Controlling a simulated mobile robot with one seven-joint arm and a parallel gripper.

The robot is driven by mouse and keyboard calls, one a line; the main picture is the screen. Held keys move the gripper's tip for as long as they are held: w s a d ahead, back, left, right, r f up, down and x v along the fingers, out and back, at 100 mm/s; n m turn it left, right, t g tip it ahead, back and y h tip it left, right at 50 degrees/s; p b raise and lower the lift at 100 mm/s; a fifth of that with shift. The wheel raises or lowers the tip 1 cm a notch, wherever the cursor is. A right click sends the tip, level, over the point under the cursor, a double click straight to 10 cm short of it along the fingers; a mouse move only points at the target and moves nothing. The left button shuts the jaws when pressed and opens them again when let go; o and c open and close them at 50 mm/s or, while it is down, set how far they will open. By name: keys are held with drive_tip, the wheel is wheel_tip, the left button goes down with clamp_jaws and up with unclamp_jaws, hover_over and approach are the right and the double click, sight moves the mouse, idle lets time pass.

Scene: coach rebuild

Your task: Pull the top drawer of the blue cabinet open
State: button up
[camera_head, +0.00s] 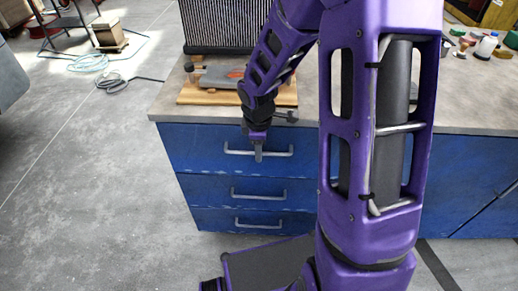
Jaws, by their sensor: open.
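The blue cabinet (185,165) stands ahead under a grey worktop, with three drawers stacked at its left end. The top drawer (195,140) looks closed, flush with the drawers below. Its silver bar handle (283,153) runs across the middle of the front. My gripper (259,157) points down in front of that handle and overlaps its middle in the picture. The gripper is open, but the gap between its fingers is hard to see from here. I cannot tell whether it touches the handle or is around it.
The middle drawer handle (258,194) and bottom drawer handle (258,223) stick out below. A wooden board with a grey tool (220,77) and a dark finned panel (225,25) stand on the worktop (470,95). Bottles sit at right.

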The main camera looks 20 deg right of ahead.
clamp_jaws()
idle(1.4)
